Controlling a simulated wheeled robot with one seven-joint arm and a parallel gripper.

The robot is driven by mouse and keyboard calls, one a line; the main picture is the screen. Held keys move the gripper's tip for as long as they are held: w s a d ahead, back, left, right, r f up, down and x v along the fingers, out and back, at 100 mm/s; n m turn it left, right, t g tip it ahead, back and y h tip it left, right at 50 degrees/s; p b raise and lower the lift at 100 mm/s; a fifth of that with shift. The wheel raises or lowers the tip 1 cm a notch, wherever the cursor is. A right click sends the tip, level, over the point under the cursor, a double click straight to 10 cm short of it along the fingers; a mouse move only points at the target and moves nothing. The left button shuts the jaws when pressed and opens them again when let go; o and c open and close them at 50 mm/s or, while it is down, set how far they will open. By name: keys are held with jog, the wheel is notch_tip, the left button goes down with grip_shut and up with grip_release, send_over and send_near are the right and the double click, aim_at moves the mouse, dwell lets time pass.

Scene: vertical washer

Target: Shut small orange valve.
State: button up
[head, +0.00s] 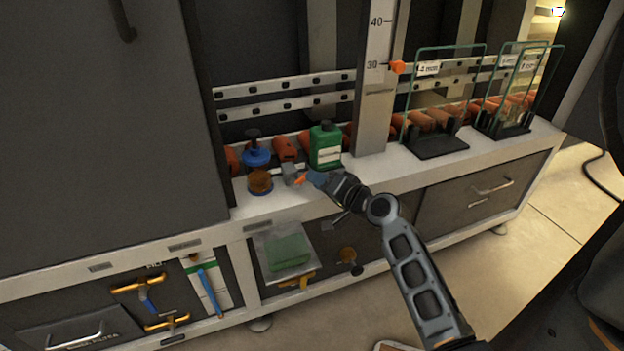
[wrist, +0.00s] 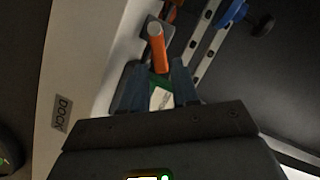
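The small orange valve handle (head: 300,180) shows in the head view on the white ledge, beside a grey fitting (head: 290,172). My gripper (head: 316,179) is close to its right side. In the wrist view the orange handle (wrist: 157,48) is a short bar with a round end, just past the fingertips and roughly in line with the gap. My gripper (wrist: 156,70) has its two fingers apart, with nothing seen clamped between them. Whether a fingertip touches the handle cannot be told.
A green bottle (head: 326,146) stands right behind the handle. A blue knob (head: 256,156) and a brown round part (head: 260,181) are to the left. A vertical scale post (head: 376,100) rises to the right, with glass panels on black stands (head: 436,142) beyond.

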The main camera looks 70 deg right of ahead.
aim_at(301, 177)
jog(key=shift+x, duration=1.4)
jog(key=shift+c, duration=0.3)
grip_shut()
